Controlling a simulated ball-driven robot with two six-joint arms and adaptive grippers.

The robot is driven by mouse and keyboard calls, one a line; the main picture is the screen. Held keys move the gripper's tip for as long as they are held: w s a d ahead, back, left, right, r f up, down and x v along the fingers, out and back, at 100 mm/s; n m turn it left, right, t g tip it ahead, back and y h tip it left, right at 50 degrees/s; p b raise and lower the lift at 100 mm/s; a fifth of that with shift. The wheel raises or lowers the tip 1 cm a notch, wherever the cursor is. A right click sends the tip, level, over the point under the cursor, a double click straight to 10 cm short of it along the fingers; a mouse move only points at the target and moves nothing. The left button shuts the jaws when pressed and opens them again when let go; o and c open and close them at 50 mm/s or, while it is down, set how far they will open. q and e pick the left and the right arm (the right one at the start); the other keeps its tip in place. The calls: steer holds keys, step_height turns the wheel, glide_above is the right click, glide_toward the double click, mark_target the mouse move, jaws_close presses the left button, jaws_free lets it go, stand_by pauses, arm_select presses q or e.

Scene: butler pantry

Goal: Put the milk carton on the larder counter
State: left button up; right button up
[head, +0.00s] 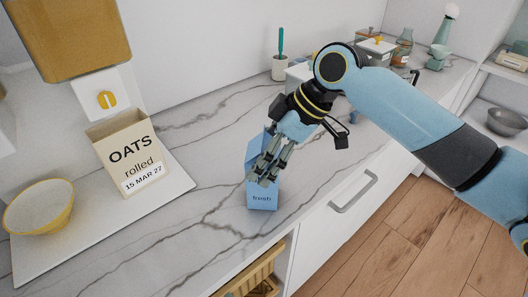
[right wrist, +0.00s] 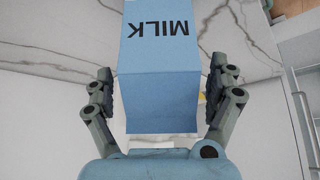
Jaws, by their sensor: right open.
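In the right wrist view the carton (right wrist: 160,50) shows the word MILK, upside down. My right gripper (head: 267,170) is in front of the carton in the head view and hides part of it. In the right wrist view the gripper (right wrist: 165,95) is open, with one finger on each side of the carton and gaps between fingers and carton. My left gripper is not in view.
An OATS box (head: 132,155) and a yellow-rimmed bowl (head: 38,207) stand on a white board (head: 172,190) at the left. A green-handled brush in a holder (head: 280,67) stands at the back. Jars and a vase (head: 437,50) are farther right. A drawer handle (head: 354,192) sticks out below.

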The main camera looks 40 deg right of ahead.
steer(key=shift+r, duration=0.15)
steer(key=v, duration=1.2)
steer(key=shift+b, duration=0.3)
